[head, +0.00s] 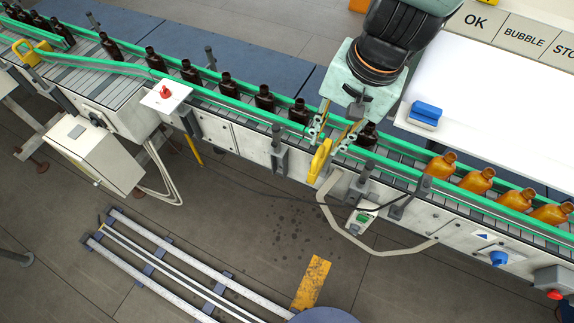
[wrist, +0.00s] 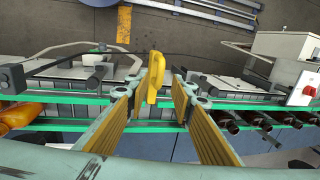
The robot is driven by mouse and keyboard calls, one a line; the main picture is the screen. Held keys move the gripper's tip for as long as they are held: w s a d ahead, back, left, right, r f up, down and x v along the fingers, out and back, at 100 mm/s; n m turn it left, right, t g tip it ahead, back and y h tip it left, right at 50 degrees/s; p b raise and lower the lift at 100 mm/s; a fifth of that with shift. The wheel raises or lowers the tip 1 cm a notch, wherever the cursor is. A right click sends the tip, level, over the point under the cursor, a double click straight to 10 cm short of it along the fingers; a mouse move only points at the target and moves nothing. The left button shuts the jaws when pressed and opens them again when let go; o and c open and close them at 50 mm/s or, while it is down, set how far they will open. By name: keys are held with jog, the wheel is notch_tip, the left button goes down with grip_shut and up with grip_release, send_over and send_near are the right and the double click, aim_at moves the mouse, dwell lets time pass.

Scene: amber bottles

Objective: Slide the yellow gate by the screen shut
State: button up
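A yellow gate (head: 320,160) with a looped handle stands at the near side of the conveyor, below my gripper. In the wrist view the gate (wrist: 155,78) shows between and beyond my fingers, and a yellow part extends over the belt. How far it crosses is unclear. My gripper (head: 332,130) is open, pointing down over the belt, with a finger on either side of the gate in the wrist view (wrist: 158,92). I cannot tell whether they touch it. A second yellow gate (head: 30,52) is at the far left. I cannot clearly identify a screen.
Dark bottles (head: 264,98) line the belt left of my gripper; one dark bottle (head: 368,135) is just right of it. Amber bottles (head: 475,180) stand farther right. Green rails (head: 230,98) edge the belt. A blue block (head: 425,114) lies on the white surface (head: 480,95).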

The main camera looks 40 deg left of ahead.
aim_at(319, 153)
jog(key=shift+s+a+f+b, duration=0.15)
jog(key=shift+f+b, duration=0.35)
jog(key=shift+f, duration=0.35)
jog(key=shift+a+f+b, duration=0.2)
jog(key=shift+f+b, duration=0.3)
jog(key=shift+f, duration=0.4)
jog(key=shift+s+a+f+b, duration=0.15)
jog(key=shift+f+b, duration=0.35)
jog(key=shift+f, duration=0.35)
jog(key=shift+w, duration=0.1)
grip_shut()
